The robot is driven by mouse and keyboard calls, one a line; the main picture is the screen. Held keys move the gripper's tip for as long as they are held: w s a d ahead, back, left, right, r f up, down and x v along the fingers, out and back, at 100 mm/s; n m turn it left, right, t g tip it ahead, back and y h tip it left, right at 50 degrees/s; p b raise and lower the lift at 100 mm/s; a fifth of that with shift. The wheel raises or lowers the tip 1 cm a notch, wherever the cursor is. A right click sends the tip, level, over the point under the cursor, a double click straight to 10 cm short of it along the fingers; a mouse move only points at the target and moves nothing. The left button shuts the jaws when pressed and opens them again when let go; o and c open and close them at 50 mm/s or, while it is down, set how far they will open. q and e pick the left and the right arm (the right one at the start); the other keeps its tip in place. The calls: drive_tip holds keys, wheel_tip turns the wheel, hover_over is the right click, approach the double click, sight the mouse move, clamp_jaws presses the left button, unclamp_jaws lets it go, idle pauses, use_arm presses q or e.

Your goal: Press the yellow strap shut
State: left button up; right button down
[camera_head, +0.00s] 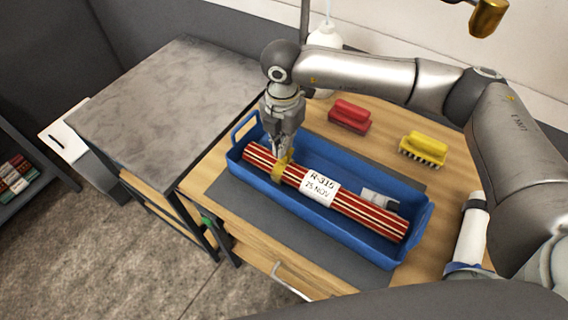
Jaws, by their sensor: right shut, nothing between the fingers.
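A rolled red-and-white striped rug (362,214) lies lengthwise in a blue tray (330,232). A white label reading R-315 (321,187) is around its middle. The yellow strap (280,173) is on the roll left of the label, and part of it stands up beside my fingers. My right gripper (284,152) points down over the strap, with its fingertips at or very near it. It is shut with nothing between the fingers. Whether the strap is fastened is hard to tell at this size.
A red brush (349,116) and a yellow brush (423,149) lie behind the tray. A white bottle (324,40) stands at the back. A small grey-white item (379,199) is in the tray. A bare grey-topped table (165,95) adjoins on the left.

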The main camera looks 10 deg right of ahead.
drive_tip(key=shift+f+b, duration=1)
drive_tip(key=shift+f, duration=0.05)
drive_tip(key=shift+r, duration=0.1)
idle(0.6)
wheel_tip(320, 180, up, 8)
drive_tip(key=p, duration=0.4)
idle(0.4)
drive_tip(key=shift+s, duration=0.1)
idle(0.4)
